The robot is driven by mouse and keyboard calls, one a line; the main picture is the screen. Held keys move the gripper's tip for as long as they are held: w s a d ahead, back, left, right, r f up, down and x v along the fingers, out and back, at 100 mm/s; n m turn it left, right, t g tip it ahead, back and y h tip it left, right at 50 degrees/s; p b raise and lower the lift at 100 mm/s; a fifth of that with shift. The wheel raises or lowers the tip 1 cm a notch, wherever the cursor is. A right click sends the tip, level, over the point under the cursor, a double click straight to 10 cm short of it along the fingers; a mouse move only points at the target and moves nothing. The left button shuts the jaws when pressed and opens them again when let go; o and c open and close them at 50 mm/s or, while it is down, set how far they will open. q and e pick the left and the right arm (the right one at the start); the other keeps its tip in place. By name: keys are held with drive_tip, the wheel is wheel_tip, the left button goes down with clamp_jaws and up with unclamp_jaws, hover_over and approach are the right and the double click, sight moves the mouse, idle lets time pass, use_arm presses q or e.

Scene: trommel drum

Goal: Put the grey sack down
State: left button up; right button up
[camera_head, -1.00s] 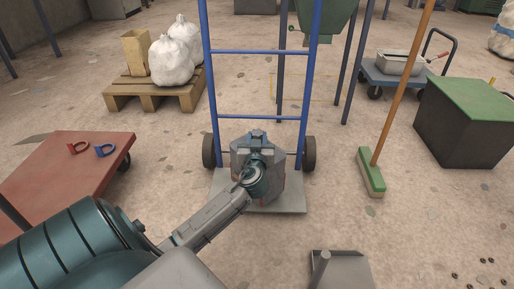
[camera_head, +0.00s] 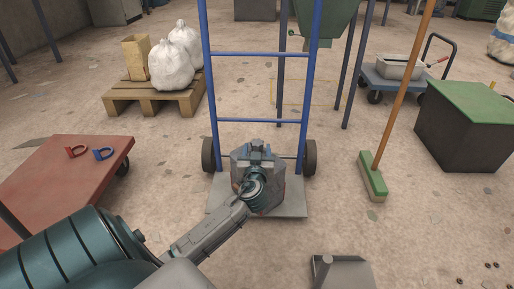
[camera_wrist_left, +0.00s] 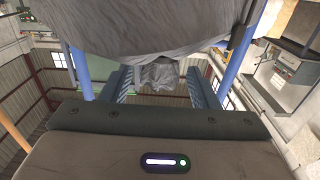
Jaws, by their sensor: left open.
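The grey sack (camera_wrist_left: 150,25) fills the top of the left wrist view as wrinkled grey cloth. A small bunched grey part (camera_wrist_left: 160,76) shows lower, between the two ridged fingers. My left gripper (camera_wrist_left: 158,90) is open, with one finger on each side of this part; I cannot tell whether they touch it. In the head view my left gripper (camera_head: 257,168) is low over the base plate (camera_head: 290,208) of the blue hand truck (camera_head: 262,120). The gripper and wrist hide most or all of the sack there. My right gripper is out of view.
A red flatbed (camera_head: 60,185) with two small clamps stands left. A pallet (camera_head: 150,97) with white sacks is behind it. A broom (camera_head: 373,178) and a green-topped box (camera_head: 470,125) stand right. A grey dustpan (camera_head: 342,272) lies in front. Floor around the truck is mostly clear.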

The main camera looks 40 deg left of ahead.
use_arm(q)
drive_tip(key=p+v, duration=0.3)
drive_tip(key=v, duration=0.8)
drive_tip(key=shift+w+r, duration=0.1)
drive_tip(key=shift+r, duration=0.05)
